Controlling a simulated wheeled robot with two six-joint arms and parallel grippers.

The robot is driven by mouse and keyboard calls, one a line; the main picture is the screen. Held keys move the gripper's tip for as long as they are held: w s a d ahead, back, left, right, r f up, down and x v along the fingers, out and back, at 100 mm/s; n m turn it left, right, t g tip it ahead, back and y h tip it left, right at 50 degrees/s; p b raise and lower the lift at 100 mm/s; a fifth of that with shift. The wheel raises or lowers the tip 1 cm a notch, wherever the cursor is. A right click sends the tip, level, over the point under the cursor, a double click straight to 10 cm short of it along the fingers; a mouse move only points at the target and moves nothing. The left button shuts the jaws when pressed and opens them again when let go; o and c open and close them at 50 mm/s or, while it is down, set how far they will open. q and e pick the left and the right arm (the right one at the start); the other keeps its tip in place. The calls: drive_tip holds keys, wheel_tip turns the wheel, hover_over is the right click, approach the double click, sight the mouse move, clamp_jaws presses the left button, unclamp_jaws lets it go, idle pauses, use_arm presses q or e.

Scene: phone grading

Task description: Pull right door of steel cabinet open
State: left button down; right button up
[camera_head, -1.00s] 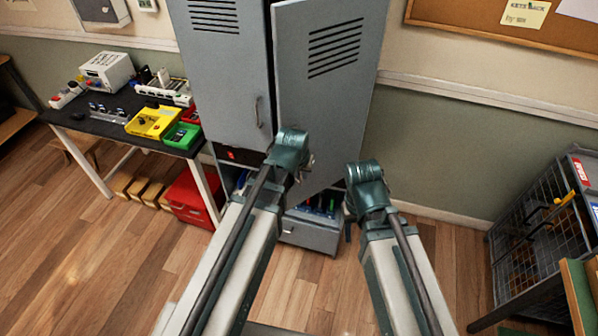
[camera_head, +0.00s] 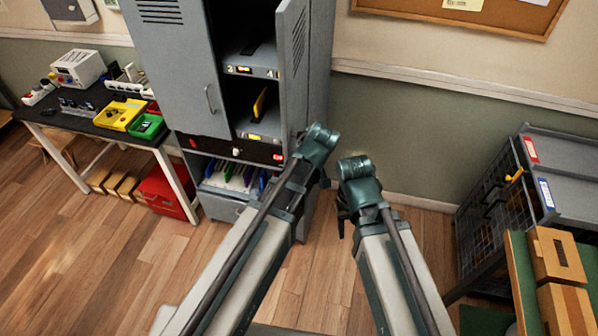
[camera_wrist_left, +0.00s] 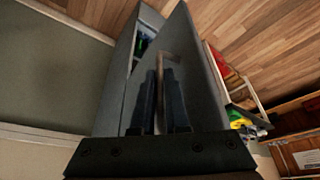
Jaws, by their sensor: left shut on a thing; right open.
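The grey steel cabinet (camera_head: 222,80) stands at the back, its left door (camera_head: 165,62) closed. Its right door (camera_head: 293,65) is swung well open, nearly edge-on in the head view, showing the shelves inside. In the left wrist view the door panel (camera_wrist_left: 185,45) fills the middle, with its bar handle (camera_wrist_left: 166,58) between the two dark fingers. My left gripper (camera_wrist_left: 161,95) is shut on that handle; in the head view its fingers are mostly hidden behind the wrist. My right gripper (camera_head: 343,215) is open and empty, pointing down, to the right of the door and apart from it.
A black-topped table (camera_head: 92,135) with yellow and green bins stands left of the cabinet, a red box (camera_head: 165,190) below it. A wire-sided cart (camera_head: 480,215) stands at the right, with a green-edged bench (camera_head: 520,270) in front. The floor between is clear.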

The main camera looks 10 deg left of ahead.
use_arm(q)
drive_tip(key=shift+w+d, duration=0.2)
drive_tip(key=shift+d, duration=0.45)
use_arm(e)
drive_tip(key=shift+d, duration=0.3)
use_arm(q)
drive_tip(key=c, duration=0.9)
unclamp_jaws()
